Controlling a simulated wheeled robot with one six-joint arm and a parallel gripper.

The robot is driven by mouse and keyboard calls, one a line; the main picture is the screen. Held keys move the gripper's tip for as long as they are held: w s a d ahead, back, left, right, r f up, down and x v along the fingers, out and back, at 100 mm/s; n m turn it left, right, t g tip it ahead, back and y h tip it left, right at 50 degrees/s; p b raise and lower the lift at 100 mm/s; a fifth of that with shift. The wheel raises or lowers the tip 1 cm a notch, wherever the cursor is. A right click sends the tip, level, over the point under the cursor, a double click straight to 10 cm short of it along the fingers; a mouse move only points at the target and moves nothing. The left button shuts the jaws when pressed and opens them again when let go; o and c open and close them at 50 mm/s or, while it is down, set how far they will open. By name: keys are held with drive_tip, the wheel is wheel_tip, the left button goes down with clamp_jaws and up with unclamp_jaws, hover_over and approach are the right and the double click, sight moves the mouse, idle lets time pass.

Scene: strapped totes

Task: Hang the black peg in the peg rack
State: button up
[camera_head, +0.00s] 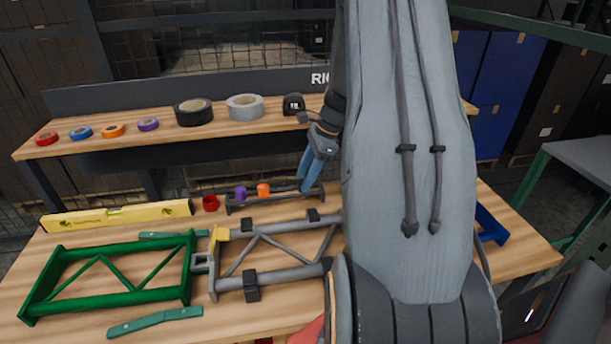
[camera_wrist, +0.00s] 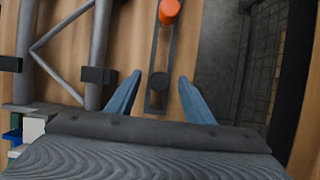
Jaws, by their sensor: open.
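The dark peg rack (camera_head: 282,202) lies on the bench behind the grey frame; it also shows in the wrist view (camera_wrist: 174,50). A purple peg (camera_head: 240,193) and an orange peg (camera_head: 263,190) stand in it. The orange peg (camera_wrist: 169,11) is at the top of the wrist view. A dark round piece, seemingly the black peg (camera_wrist: 159,81), is at the rack's near end, between and apart from my open fingers. How deep it sits I cannot tell. My gripper (camera_wrist: 160,82) is open, its blue fingers (camera_head: 313,170) pointing down over the rack's right end. They hide that end in the head view.
A red cup-like piece (camera_head: 210,203) stands left of the rack. The grey frame (camera_head: 285,225) with black clamps and the green frame (camera_head: 60,290) lie in front. A yellow level (camera_head: 120,215) is at left. Tape rolls (camera_head: 193,112) line the raised shelf behind.

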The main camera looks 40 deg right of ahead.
drive_tip(key=b+v, duration=0.1)
drive_tip(key=v, duration=0.7)
drive_tip(key=shift+b, duration=0.35)
drive_tip(key=shift+f, duration=0.1)
